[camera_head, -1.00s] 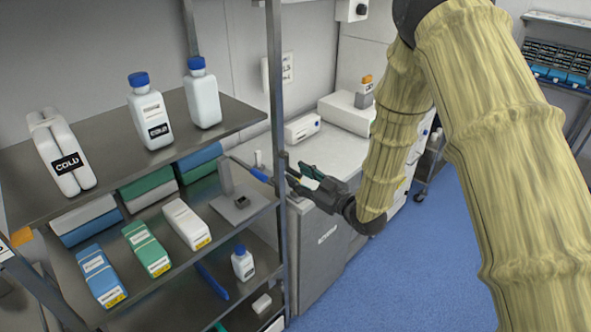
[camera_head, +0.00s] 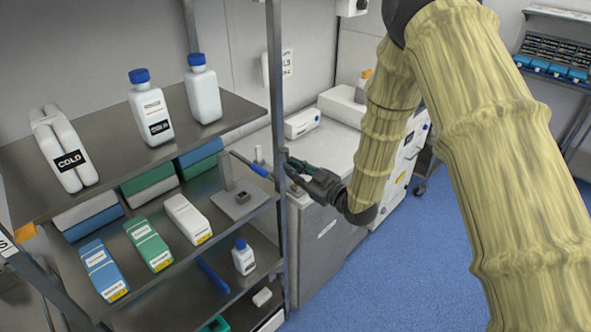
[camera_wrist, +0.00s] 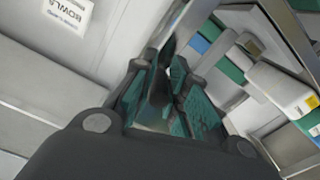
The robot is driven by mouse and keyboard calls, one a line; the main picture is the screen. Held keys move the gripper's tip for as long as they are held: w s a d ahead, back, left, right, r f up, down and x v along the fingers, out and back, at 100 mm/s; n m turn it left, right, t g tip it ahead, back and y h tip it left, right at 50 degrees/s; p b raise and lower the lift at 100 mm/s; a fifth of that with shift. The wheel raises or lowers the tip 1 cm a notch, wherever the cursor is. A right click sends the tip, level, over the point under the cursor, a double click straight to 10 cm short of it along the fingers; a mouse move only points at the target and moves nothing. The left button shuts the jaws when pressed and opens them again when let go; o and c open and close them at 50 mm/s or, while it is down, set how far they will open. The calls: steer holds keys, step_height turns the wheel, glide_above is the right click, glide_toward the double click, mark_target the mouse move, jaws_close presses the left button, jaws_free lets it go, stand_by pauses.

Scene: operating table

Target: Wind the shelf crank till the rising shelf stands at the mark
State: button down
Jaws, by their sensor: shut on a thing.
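My gripper (camera_head: 290,170) is at the right front post of the rack, its fingers closed around the end of the crank. The crank's blue grip (camera_head: 259,171) shows just left of the fingers, with a thin metal rod running back from it. In the wrist view a dark piece (camera_wrist: 165,78) lies between my teal-padded fingers (camera_wrist: 160,95); the rest of the crank is hidden there. The upper shelf (camera_head: 95,160) carries two blue-capped white bottles (camera_head: 150,107) and a COLD pack (camera_head: 64,150). An orange tag (camera_head: 23,231) is at its left front corner; I cannot tell whether that is the mark.
The shelf below (camera_head: 245,212) holds blue, green and white boxes (camera_head: 148,244) and a metal block. A small bottle (camera_head: 243,257) stands lower down. A counter (camera_head: 330,150) is behind my gripper. The blue floor (camera_head: 400,270) is open to the right.

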steer(key=shift+s+a+m, duration=0.1)
steer(key=shift+m, duration=0.4)
steer(key=shift+s+a+m+b, duration=0.2)
steer(key=shift+m+b, duration=0.15)
steer(key=shift+m, duration=0.25)
steer(key=shift+s+a+m+b, duration=0.15)
steer(key=shift+m+b, duration=0.2)
steer(key=shift+m, duration=0.25)
steer(key=shift+s+a+r+m+b, duration=0.45)
steer(key=shift+r+m, duration=0.25)
steer(key=shift+m, duration=1.35)
steer(key=shift+s+a+r+m+b, duration=0.3)
steer(key=shift+r+m+b, duration=0.3)
steer(key=shift+m, duration=1.5)
steer(key=shift+s+a+r+m+b, duration=0.4)
steer(key=shift+r+m, duration=0.35)
steer(key=shift+m, duration=1.3)
steer(key=c, duration=1.4)
jaws_free()
steer(key=shift+f, duration=0.1)
